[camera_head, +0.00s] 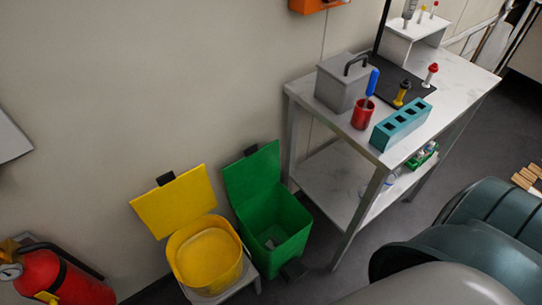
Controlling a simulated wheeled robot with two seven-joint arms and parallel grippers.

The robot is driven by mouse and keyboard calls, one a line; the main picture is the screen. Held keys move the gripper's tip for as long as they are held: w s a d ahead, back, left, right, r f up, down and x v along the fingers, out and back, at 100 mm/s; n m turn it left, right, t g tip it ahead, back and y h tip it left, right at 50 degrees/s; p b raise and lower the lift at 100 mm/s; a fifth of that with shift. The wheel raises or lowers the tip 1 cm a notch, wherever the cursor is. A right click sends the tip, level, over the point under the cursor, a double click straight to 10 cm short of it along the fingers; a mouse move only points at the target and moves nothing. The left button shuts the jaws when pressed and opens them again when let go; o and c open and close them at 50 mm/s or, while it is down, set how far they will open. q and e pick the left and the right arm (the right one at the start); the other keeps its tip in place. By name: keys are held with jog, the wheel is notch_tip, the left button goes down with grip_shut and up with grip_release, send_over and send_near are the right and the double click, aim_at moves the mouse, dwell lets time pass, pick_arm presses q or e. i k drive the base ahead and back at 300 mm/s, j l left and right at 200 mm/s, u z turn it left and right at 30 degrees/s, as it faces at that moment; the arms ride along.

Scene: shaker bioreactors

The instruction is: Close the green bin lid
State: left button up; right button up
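The green bin (289,222) stands on the floor by the wall, between the yellow bin and the steel-legged table. The bin's mouth is uncovered, and something small and greyish shows inside, too unclear to name. Neither of my grippers is visible in this view.
The yellow bin (206,283) stands at left, its yellow lid (174,203) also raised. A table (306,96) with a lower shelf (325,186) is close at right. A red extinguisher (68,280) is at lower left. Large dark teal rounded shapes fill the lower right.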

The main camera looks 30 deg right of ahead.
aim_at(260, 169)
jog(key=z, duration=1.05)
jog(key=l, duration=0.1)
